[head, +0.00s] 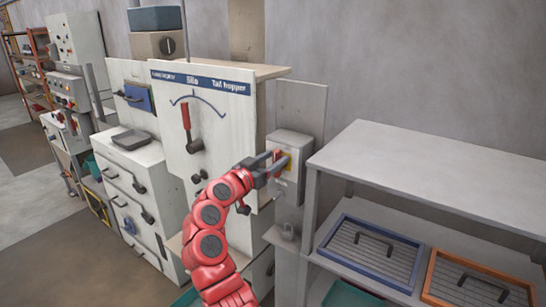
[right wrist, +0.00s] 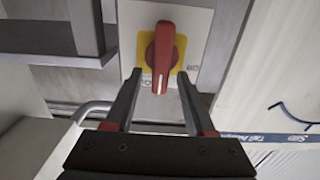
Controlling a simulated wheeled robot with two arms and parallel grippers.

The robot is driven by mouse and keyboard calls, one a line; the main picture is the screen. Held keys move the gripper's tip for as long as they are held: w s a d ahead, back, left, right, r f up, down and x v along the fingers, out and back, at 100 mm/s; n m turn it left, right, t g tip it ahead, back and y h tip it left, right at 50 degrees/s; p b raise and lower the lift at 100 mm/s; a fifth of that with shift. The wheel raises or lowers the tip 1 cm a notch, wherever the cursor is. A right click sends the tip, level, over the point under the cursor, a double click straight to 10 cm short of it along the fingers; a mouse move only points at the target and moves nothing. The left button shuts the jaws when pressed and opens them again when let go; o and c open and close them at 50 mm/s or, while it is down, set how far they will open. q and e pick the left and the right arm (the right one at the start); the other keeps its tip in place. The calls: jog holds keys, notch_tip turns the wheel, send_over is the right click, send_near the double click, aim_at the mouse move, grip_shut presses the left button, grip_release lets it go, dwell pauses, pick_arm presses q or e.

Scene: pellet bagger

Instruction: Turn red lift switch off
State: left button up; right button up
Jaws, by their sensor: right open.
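The red lift switch (right wrist: 163,50) is a red rotary handle on a yellow plate (right wrist: 178,46), fixed to a pale box face. In the right wrist view its handle stands nearly upright, with small lettering partly readable beside its lower end. In the head view the grey switch box (head: 293,144) hangs on a post right of the lever panel, and my gripper partly hides the red handle. My right gripper (head: 273,165) is open at the box front. In the wrist view its fingers (right wrist: 160,80) flank the handle's lower end; contact cannot be told. My left gripper is not in view.
A white panel (head: 230,125) with a red lever (head: 186,116) stands just left of the box. A grey shelf unit (head: 420,160) with a blue-framed tray (head: 340,254) and an orange-framed tray (head: 431,275) stands close on the right.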

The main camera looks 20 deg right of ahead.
grip_shut()
